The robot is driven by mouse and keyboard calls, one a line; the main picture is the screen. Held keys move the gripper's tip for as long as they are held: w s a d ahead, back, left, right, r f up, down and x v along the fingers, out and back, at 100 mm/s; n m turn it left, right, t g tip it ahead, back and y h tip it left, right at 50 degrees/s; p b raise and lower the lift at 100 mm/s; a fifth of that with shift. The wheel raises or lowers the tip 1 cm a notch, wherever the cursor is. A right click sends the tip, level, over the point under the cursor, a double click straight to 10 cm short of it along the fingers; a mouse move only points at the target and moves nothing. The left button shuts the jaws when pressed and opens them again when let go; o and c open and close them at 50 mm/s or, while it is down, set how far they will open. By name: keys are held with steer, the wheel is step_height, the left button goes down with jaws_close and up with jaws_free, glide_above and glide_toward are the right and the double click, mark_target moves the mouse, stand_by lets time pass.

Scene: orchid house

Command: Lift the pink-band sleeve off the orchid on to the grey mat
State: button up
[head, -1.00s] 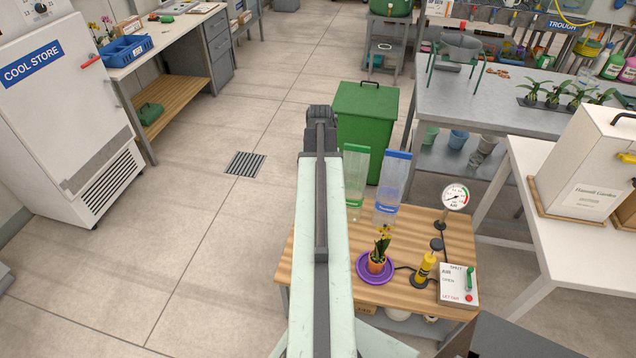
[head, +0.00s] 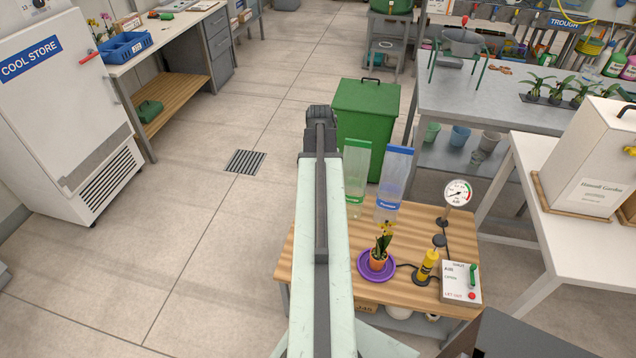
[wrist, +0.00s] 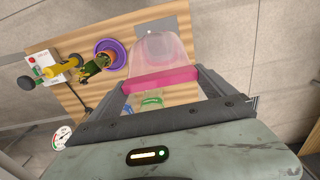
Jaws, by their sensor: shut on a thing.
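In the wrist view my gripper (wrist: 167,82) is shut on the clear sleeve with the pink band (wrist: 150,80). The sleeve's clear far end (wrist: 160,48) overlaps the grey mat (wrist: 179,27) in the picture; I cannot tell whether it touches. The orchid (head: 381,250) stands uncovered in its small pot on a purple saucer (head: 362,273), apart from the sleeve. The plant also shows in the wrist view (wrist: 94,64), left of the sleeve. In the head view my arm hides the held sleeve and the mat.
On the wooden bench (head: 421,224) stand a green-band sleeve (head: 356,170), a blue-band sleeve (head: 396,175), a yellow-bodied tool (head: 427,267), a gauge (head: 458,192) and a control box (head: 461,282). A green bin (head: 365,112) stands behind. Floor on the left is clear.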

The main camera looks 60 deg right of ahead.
steer(key=shift+f, duration=0.1)
steer(key=shift+f+b, duration=0.5)
steer(key=shift+f, duration=0.05)
steer(key=shift+f+b, duration=0.4)
steer(key=shift+f, duration=0.05)
stand_by(0.6)
steer(key=o, duration=1.5)
